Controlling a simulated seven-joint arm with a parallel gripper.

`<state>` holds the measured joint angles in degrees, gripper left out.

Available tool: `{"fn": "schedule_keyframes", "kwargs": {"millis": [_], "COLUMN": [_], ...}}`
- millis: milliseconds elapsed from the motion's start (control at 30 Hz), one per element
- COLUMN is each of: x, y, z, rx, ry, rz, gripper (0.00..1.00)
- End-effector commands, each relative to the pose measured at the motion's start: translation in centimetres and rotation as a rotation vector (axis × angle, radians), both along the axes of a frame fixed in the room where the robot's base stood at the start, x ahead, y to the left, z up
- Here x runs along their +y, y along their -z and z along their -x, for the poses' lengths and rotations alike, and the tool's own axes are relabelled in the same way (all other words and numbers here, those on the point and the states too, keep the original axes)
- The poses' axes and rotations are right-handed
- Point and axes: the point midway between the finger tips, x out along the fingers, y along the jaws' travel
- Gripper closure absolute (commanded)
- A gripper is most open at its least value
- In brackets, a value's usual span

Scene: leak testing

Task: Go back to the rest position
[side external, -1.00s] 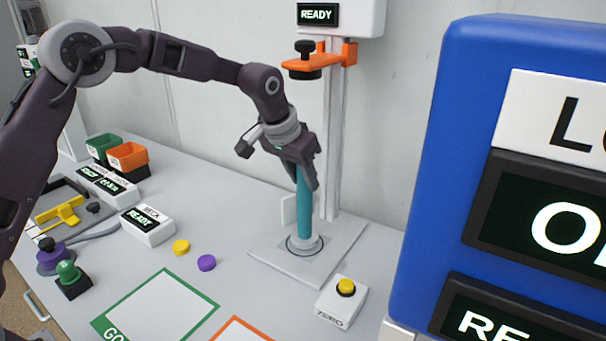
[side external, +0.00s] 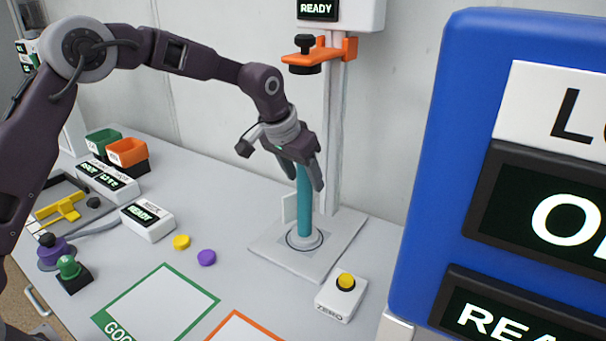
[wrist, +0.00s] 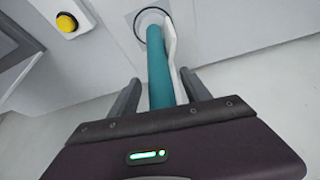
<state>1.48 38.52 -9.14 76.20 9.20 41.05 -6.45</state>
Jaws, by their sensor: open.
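My gripper (side external: 302,176) is open at the top of an upright teal tube (side external: 304,208). The tube stands on a round grey seat (side external: 304,240) on the test stand's base plate (side external: 345,245). In the wrist view, the two fingers (wrist: 155,92) lie on either side of the teal tube (wrist: 160,75), with gaps visible between fingers and tube. The tube's top end is hidden by my gripper.
An orange clamp arm (side external: 312,58) with a black knob is on the column above and behind my gripper. A yellow-button ZERO box (side external: 340,300) is at front right. A large blue display unit (side external: 440,170) fills the right. Yellow (side external: 181,242) and purple (side external: 206,257) caps lie on the table.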

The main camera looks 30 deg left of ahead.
Motion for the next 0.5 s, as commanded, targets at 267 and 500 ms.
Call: {"fn": "schedule_keyframes", "kwargs": {"millis": [267, 500], "x": [0.2, 0.6], "y": [-4.3, -7.7], "z": [1.8, 4.3], "rx": [-0.005, -0.009], "ry": [0.000, -0.001], "rz": [0.000, -0.006], "gripper": [0.44, 0.44]}}
